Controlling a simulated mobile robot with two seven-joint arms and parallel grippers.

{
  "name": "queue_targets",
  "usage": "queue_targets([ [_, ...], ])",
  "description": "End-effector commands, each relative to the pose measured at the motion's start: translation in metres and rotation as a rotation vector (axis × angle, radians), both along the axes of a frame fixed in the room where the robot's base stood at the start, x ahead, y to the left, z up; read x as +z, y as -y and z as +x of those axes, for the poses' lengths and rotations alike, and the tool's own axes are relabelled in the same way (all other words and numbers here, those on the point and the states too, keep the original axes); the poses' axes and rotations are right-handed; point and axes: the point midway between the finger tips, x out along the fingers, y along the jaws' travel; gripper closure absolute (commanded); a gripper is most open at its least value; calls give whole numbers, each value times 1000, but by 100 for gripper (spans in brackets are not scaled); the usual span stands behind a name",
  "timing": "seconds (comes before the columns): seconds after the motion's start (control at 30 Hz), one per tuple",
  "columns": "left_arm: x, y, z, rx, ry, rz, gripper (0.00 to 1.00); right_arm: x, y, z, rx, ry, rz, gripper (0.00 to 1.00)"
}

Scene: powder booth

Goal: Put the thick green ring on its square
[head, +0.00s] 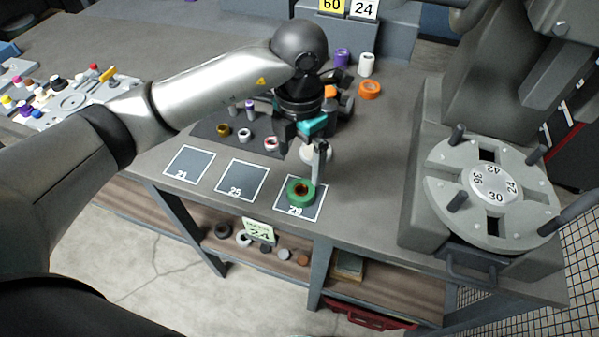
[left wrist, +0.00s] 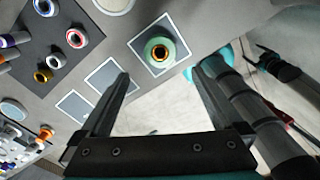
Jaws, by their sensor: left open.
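The thick green ring (head: 300,192) has a gold-brown inner rim. It lies flat on the rightmost of three white-outlined dark squares (head: 316,208), inside the outline. In the left wrist view the ring (left wrist: 160,55) sits near the middle of that square (left wrist: 172,24). My left gripper (head: 318,168) is open, with its fingers pointing down just behind and above the ring. In the left wrist view its two fingers (left wrist: 160,82) stand apart with nothing between them, and the ring shows beyond the tips.
Two empty squares, marked 21 (head: 190,164) and 25 (head: 242,180), lie to the left. A dark mat (head: 207,127) with several small rings is behind. Orange and purple rolls stand farther back. A grey machine with a round dial (head: 492,185) stands to the right.

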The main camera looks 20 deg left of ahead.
Motion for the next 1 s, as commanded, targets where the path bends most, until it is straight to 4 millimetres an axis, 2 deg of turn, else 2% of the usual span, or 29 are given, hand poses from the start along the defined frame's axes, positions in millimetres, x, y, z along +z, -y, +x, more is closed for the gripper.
queue_targets([
  [0.1, 18, 0, 1, 0, 2, 0, 0, 1, 0, 0, 0, 0, 0, 20],
  [0.3, 28, 0, 0, 0, -1, 1, 0, 1, 0, 0, 0, 0, 0, 20],
  [0.87, 28, 0, 0, -1, -1, 0, 0, 1, 0, 0, 0, 0, 0, 20],
  [0.93, 26, 5, -2, -7, -6, -19, 0, 1, 0, 0, 0, 0, 0, 20],
  [1.0, 24, 18, -7, -25, -16, -77, 0, 1, 0, 0, 0, 0, 0, 20],
])
